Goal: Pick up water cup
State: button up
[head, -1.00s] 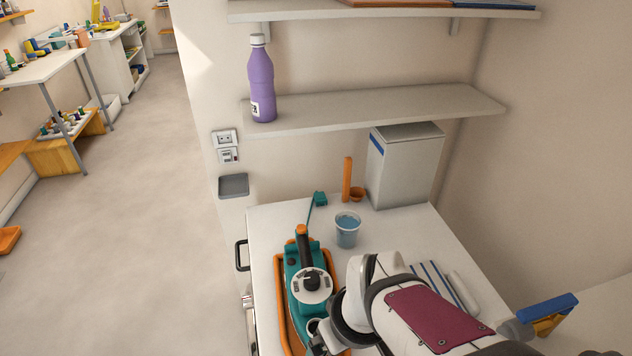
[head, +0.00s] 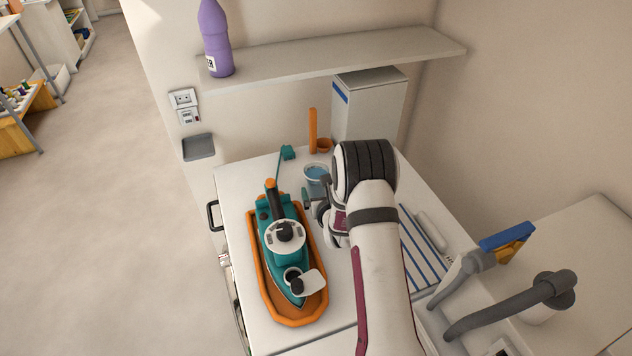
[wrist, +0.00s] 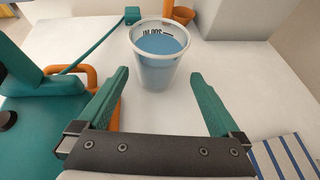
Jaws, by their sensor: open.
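The water cup (wrist: 160,58) is a clear cup with a pale rim and blue water inside. It stands upright on the white counter (wrist: 60,40). In the head view the cup (head: 316,174) is partly hidden behind my arm. My gripper (wrist: 156,82) is open, with two green fingers spread wide. The cup is just beyond the fingertips, roughly centred between them, with nothing held. In the head view my gripper (head: 308,203) is mostly covered by my wrist, close to the cup on its near side.
A teal toy boat in an orange tray (head: 258,290) lies left of my gripper. A blue-striped cloth (head: 422,250) lies at right, near a sink tap (head: 510,305).

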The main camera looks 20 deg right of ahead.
jog(key=x, duration=0.6)
jog(key=shift+w+a+f, duration=0.1)
jog(key=shift+w+a, duration=0.1)
jog(key=shift+w, duration=0.05)
jog(key=c, duration=1.4)
